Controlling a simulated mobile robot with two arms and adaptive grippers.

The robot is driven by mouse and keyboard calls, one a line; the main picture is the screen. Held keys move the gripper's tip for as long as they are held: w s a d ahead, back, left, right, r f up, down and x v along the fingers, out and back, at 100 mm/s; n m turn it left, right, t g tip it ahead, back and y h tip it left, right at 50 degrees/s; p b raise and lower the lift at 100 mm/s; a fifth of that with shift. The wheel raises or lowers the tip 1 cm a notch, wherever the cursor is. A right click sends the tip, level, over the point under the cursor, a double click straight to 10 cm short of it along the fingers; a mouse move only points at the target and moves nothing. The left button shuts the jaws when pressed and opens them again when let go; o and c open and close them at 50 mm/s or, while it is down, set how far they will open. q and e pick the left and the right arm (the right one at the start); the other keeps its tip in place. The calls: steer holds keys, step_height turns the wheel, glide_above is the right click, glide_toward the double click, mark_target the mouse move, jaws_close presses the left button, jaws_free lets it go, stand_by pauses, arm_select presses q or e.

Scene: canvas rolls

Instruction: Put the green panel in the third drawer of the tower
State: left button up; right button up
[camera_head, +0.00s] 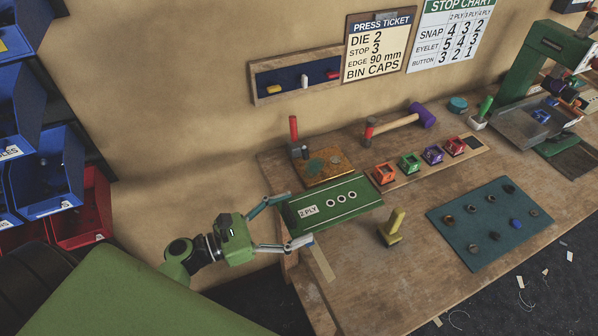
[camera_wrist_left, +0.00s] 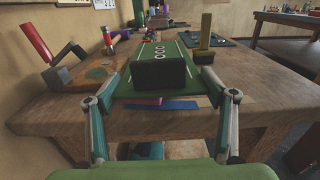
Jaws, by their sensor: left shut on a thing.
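The green panel (camera_head: 345,193) is a flat strip with white lines, several white-ringed dots and a white "2 PLY" label. It lies at the left end of the wooden bench (camera_head: 370,285). My left gripper (camera_head: 298,219) is shut on the panel's near-left end, one finger along each long side. In the left wrist view the gripper (camera_wrist_left: 158,78) has the panel (camera_wrist_left: 182,50) running away from it, with a dark upright face (camera_wrist_left: 162,74) between the fingers. No drawer tower can be made out. My right gripper is not in view.
A red-handled tool (camera_head: 293,130) stands by a copper-coloured plate (camera_head: 324,167) behind the panel. A yellow-handled stamp (camera_head: 393,228) stands to its right. A teal mat (camera_head: 470,213) with small parts lies further right. Blue bins (camera_head: 45,180) and a red bin (camera_head: 85,215) are at left.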

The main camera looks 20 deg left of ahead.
arm_select(q)
steer(key=b, duration=0.6)
glide_above(285, 181)
steer(key=s+d, duration=0.1)
steer(key=s, duration=0.1)
steer(key=shift+w, duration=0.25)
steer(key=shift+w+a+f, duration=0.1)
steer(key=shift+w+a, duration=0.1)
steer(key=shift+w, duration=0.05)
steer(key=b, duration=0.1)
steer(key=f+b, duration=0.1)
steer(key=w+f+b, duration=0.1)
steer(key=shift+a+f, duration=0.2)
steer(key=shift+a, duration=0.1)
steer(key=shift+f+b, duration=0.25)
steer(key=shift+b, duration=0.15)
steer(key=shift+f, duration=0.2)
steer(key=o, duration=1.2)
steer(key=shift+c, duration=0.2)
